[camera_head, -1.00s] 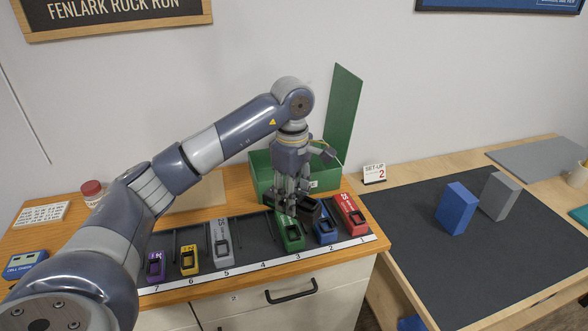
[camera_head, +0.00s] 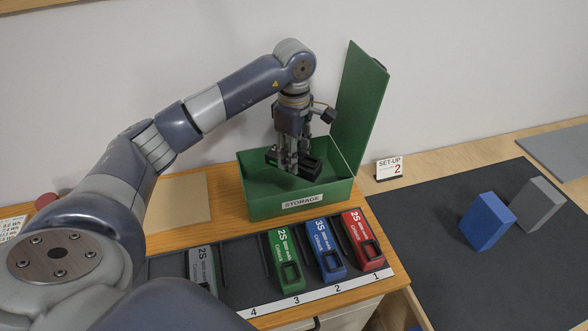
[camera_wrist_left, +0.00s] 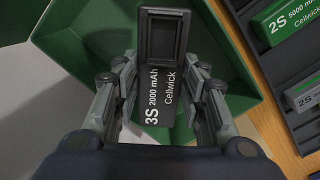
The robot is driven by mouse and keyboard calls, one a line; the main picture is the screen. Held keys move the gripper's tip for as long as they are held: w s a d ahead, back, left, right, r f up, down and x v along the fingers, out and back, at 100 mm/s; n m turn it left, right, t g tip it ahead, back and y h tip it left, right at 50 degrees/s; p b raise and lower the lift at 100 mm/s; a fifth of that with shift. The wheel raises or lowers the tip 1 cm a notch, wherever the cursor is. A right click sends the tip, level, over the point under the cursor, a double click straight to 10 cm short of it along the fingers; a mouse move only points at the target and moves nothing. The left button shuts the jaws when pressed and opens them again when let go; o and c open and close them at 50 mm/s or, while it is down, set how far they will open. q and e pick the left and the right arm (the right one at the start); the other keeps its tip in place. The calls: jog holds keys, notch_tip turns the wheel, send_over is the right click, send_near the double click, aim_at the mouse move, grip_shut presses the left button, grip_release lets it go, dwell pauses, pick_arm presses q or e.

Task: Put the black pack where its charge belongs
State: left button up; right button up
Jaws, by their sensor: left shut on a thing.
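My left gripper (camera_head: 290,165) is shut on the black pack (camera_head: 309,167). The pack reads "3S 2000 mAh Cellwick" in the left wrist view (camera_wrist_left: 162,82). The gripper holds it above the open green storage box (camera_head: 262,208), whose lid (camera_head: 357,110) stands up at the right. The inside floor of the box shows around the pack in the left wrist view. The box front carries a "STORAGE" label (camera_head: 302,201). My right gripper is not in view.
In front of the box is a dark rack with numbered slots. It holds a red pack (camera_head: 362,238) at 1, a blue pack (camera_head: 326,248) at 2, a green pack (camera_head: 286,258) at 3 and a grey pack (camera_head: 201,268) farther left. A "SET-UP 2" card (camera_head: 389,168) stands right of the box.

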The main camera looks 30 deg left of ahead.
pick_arm(q)
notch_tip(320, 180, down, 2)
jog(key=shift+s+f, duration=0.1)
jog(key=shift+f, duration=0.05)
jog(key=shift+a+f+p, duration=0.1)
jog(key=shift+f+p, duration=0.2)
jog(key=shift+f, duration=0.05)
notch_tip(320, 180, down, 4)
jog(key=shift+r+p, duration=0.2)
jog(key=shift+p, duration=0.25)
jog(key=shift+f, duration=0.15)
jog(key=o, duration=1.3)
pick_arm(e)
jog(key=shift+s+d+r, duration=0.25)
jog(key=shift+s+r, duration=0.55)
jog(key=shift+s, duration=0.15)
